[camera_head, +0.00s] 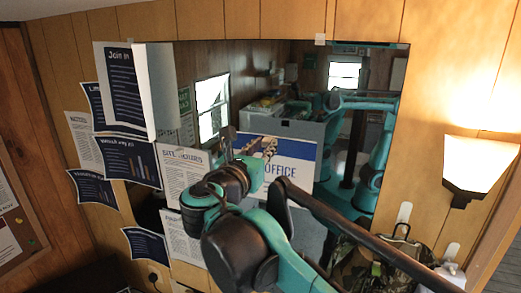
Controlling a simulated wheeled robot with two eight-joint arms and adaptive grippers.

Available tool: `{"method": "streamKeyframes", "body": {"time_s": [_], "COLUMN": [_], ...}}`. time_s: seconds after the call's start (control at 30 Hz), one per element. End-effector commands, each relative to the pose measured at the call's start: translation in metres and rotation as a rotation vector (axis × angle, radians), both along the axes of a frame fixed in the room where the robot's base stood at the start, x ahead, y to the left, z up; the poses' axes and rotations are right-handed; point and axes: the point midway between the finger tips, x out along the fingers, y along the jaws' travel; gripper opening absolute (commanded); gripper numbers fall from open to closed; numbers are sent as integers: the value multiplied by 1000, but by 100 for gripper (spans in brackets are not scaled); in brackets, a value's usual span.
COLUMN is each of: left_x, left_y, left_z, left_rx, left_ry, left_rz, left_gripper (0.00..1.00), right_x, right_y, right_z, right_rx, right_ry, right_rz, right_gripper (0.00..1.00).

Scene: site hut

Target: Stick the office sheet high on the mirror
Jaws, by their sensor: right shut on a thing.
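The mirror (270,60) hangs on the wood-panelled wall and reflects the room and my teal arms. The office sheet (300,152), white and blue with the word OFFICE, shows upright in front of the mirror's middle. Its left part is hidden behind my right gripper (240,146), which is shut on it. I cannot tell whether the sheet touches the glass. My right arm reaches up from the bottom and covers the mirror's lower middle. My left gripper is not in view.
Several papers cover the mirror's left side and the wall beside it, including a Join In sheet (125,85) and a Site Hours sheet (180,172). A lit wall lamp (478,168) and a camouflage bag (385,262) are at right. The mirror's upper part is clear.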

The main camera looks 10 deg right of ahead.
Motion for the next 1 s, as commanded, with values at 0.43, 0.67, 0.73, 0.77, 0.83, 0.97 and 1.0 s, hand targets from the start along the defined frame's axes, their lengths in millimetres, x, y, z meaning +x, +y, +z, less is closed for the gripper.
{"method": "streamKeyframes", "body": {"time_s": [0.43, 0.67, 0.73, 0.77, 0.83, 0.97, 1.0], "left_x": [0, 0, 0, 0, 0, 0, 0], "left_y": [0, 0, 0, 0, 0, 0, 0], "left_z": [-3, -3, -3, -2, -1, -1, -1], "left_rx": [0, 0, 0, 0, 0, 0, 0], "left_ry": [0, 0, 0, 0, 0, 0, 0], "left_rz": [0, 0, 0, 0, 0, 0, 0], "left_gripper": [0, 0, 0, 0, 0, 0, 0], "right_x": [38, 43, 43, 43, 42, 42, 42], "right_y": [-26, -28, -28, -28, -29, -29, -29], "right_z": [0, 0, 0, 1, 1, 1, 1], "right_rx": [0, 0, 0, 0, 0, 0, 0], "right_ry": [0, 0, 0, 0, 0, 0, 0], "right_rz": [-1, 1, 1, 1, 1, 1, 1], "right_gripper": [0, 0, 0, 0, 0, 0, 0]}}
